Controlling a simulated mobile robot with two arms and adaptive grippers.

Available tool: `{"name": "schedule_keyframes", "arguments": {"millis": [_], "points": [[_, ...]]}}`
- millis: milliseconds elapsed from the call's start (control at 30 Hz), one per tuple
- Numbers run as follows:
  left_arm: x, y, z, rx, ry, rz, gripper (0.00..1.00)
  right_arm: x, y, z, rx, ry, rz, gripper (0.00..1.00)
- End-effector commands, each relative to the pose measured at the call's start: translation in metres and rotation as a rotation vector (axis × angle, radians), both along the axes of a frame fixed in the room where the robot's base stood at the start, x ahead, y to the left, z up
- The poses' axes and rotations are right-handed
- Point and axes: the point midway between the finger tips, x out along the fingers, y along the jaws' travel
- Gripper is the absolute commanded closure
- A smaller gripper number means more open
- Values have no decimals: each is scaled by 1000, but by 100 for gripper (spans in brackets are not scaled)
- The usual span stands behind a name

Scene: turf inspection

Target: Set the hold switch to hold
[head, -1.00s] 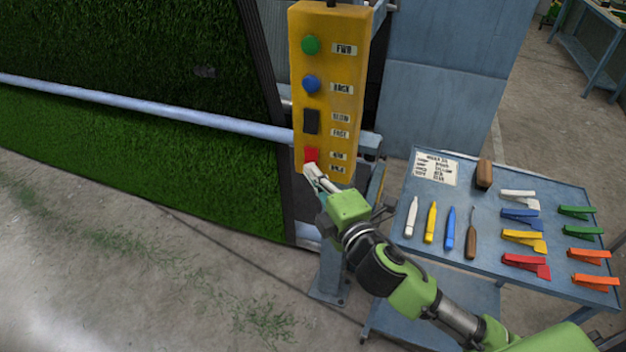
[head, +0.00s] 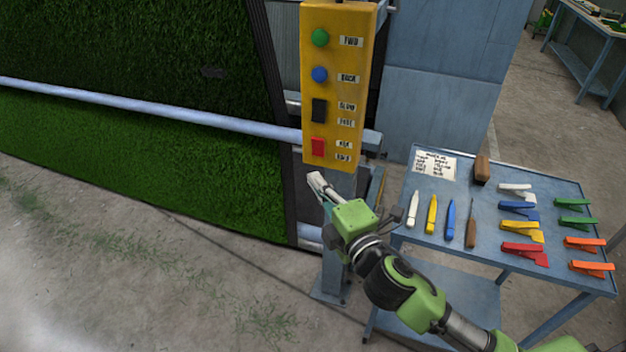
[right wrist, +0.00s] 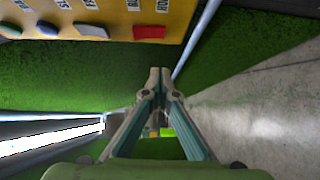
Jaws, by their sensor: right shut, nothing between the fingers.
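The yellow control box (head: 334,90) stands upright on a post. Its red rocker switch (head: 318,147) is the lowest control, beside two small labels, of which the lower seems to read HOLD; which way the rocker is tipped is too small to tell. The red switch also shows at the top of the right wrist view (right wrist: 148,33). My right gripper (head: 315,178) is shut and empty, just below the box and apart from the switch. In the right wrist view its fingertips (right wrist: 160,72) meet below the box's edge. My left gripper is not in view.
A green button (head: 320,37), a blue button (head: 320,74) and a black rocker (head: 319,111) sit above the red switch. A blue table (head: 480,262) with markers and clips stands at right. A metal rail (head: 150,108) crosses the turf at left.

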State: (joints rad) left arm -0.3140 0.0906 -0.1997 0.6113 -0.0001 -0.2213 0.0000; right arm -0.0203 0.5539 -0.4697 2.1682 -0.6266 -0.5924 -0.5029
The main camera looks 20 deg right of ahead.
Motion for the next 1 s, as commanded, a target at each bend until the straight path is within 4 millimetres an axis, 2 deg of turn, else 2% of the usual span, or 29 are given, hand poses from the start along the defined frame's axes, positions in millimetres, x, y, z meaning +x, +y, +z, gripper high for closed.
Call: {"name": "schedule_keyframes", "arguments": {"millis": [133, 333, 500, 700, 1000], "points": [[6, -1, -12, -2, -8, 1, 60, -21, -4, -7, -1, 3, 0, 100], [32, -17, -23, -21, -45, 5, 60, -53, -9, -10, -1, 3, 0, 100], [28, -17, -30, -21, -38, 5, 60, -70, -12, -9, -2, 2, -1, 100], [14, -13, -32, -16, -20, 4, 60, -76, -13, -8, -2, 1, -1, 100], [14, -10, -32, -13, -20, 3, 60, -76, -13, -7, -1, 1, -1, 100]]}}
